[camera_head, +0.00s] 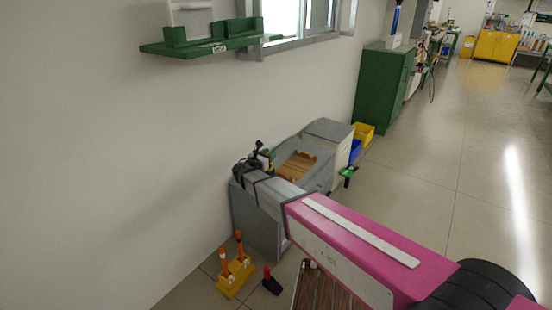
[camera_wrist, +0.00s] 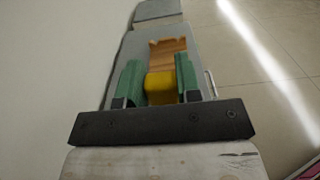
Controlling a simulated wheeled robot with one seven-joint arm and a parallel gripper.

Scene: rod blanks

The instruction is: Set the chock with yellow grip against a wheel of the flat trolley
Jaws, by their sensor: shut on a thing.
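My gripper (camera_wrist: 160,85) is shut on a yellow grip, taken to be that of the chock with yellow grip (camera_wrist: 160,90), between its green fingers in the wrist view. The chock's body is hidden. In the head view my gripper (camera_head: 266,158) is small, in front of a grey surface, and its hold is hard to make out. The slatted deck, taken to be the flat trolley (camera_head: 325,290), is at the bottom edge. My pink arm covers much of it, and I cannot make out its wheels clearly.
A dark chock with a red grip (camera_head: 271,281) lies on the floor left of the trolley. A yellow block with orange posts (camera_head: 236,274) stands beside it, near the wall. A wooden piece (camera_head: 297,165) lies on the grey unit (camera_head: 322,178). Open floor (camera_head: 470,190) extends at right.

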